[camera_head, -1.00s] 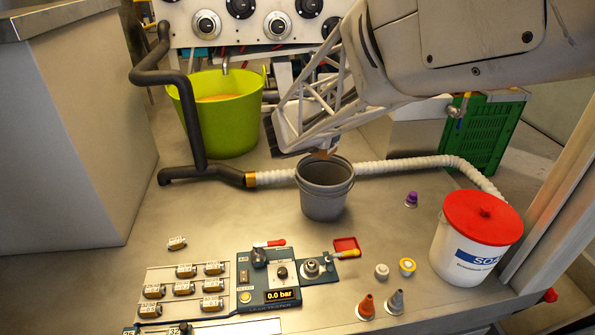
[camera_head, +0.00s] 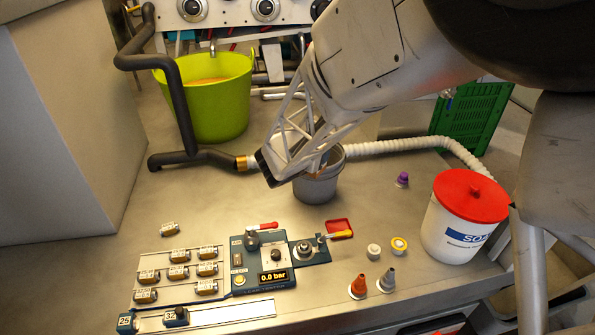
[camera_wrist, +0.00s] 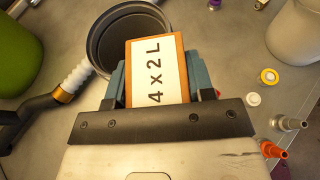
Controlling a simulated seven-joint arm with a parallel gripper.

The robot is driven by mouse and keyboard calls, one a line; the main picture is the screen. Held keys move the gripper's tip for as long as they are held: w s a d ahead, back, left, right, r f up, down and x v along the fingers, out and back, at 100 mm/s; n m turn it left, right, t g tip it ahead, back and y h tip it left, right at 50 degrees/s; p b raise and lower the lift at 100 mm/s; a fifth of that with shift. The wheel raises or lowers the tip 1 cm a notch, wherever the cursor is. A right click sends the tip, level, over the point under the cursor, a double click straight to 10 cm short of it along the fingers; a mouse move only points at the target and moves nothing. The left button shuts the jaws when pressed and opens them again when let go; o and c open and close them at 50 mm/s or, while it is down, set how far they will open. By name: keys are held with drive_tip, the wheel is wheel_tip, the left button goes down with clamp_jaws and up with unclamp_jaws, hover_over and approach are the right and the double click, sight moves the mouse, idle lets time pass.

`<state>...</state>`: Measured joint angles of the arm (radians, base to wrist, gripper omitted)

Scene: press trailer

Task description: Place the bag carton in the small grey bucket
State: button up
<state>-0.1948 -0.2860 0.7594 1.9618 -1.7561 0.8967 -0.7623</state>
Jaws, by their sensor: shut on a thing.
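The bag carton (camera_wrist: 158,72) is an orange-brown box with a white label reading "4 x 2 L". In the wrist view my gripper (camera_wrist: 160,85) is shut on it, with a blue-grey finger on each side. The small grey bucket (camera_head: 316,188) stands on the bench in the head view, partly covered by my gripper. In the wrist view the bucket's rim (camera_wrist: 92,25) shows behind and left of the carton, and the carton overlaps its right side. I cannot tell the carton's height relative to the rim. In the head view the carton is mostly hidden.
A white ribbed hose (camera_head: 400,144) runs behind the bucket. A green tub (camera_head: 215,105) stands at back left, and a white bucket with a red lid (camera_head: 470,195) at right. The leak tester (camera_head: 265,270) and several small cartridges lie in front.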

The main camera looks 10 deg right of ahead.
wheel_tip(320, 180, down, 15)
drive_tip(key=shift+r, duration=0.2)
wheel_tip(320, 180, down, 6)
idle(0.6)
drive_tip(key=shift+f, duration=0.1)
drive_tip(key=shift+f, duration=1.9)
drive_tip(key=shift+f, duration=0.15)
drive_tip(key=o, duration=1)
